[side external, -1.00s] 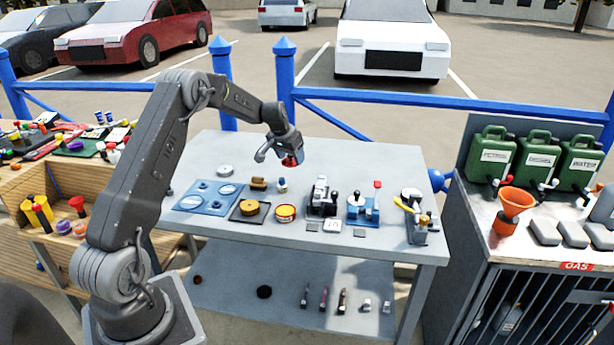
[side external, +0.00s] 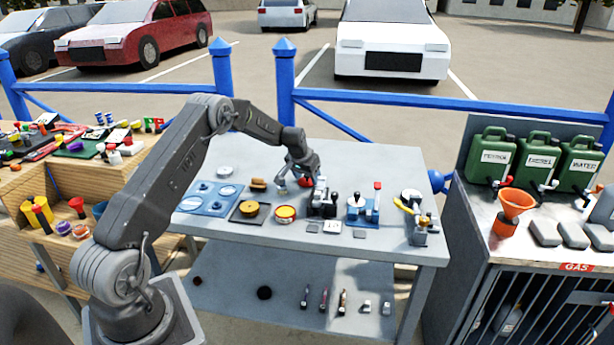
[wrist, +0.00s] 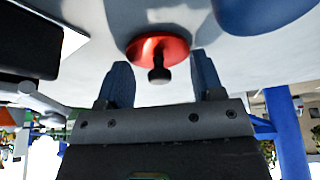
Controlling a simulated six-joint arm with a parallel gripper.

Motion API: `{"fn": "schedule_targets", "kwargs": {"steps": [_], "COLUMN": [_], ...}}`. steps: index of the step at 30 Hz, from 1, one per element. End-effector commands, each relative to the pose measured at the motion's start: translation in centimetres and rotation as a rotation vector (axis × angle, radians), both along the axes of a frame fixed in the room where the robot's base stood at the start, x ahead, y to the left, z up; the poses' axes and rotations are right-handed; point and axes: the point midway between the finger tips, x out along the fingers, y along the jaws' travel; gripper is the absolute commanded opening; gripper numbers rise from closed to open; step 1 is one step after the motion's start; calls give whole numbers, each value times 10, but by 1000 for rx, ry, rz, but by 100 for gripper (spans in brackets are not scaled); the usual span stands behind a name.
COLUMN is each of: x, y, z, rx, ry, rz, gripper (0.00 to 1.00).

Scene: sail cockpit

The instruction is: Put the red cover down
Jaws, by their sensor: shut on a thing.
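The red cover (wrist: 145,47) is a round red disc with a black knob in the wrist view. It lies just beyond my gripper (wrist: 162,78), with the knob between the two fingers. In the side external view, my gripper (side external: 303,180) is low over the back middle of the grey table (side external: 390,160), shut on the cover, of which only a little red (side external: 307,182) shows. I cannot tell whether the cover touches the table.
A black-and-grey lever unit (side external: 323,205) stands right by the gripper. A blue board (side external: 187,204), a red-rimmed yellow tin (side external: 285,213) and a blue lever unit (side external: 370,211) stand nearby. The back right of the table is clear.

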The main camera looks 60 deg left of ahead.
Motion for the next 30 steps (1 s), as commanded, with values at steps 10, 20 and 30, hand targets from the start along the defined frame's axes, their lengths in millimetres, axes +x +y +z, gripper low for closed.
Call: {"fn": "schedule_targets", "kwargs": {"steps": [10, 20, 30], "x": [0, 0, -20], "y": [0, 0, -8], "z": [-3, 1, 55], "rx": [0, 0, 1], "ry": [1, -1, -3], "rz": [0, 0, 0], "gripper": [83, 87, 87]}}
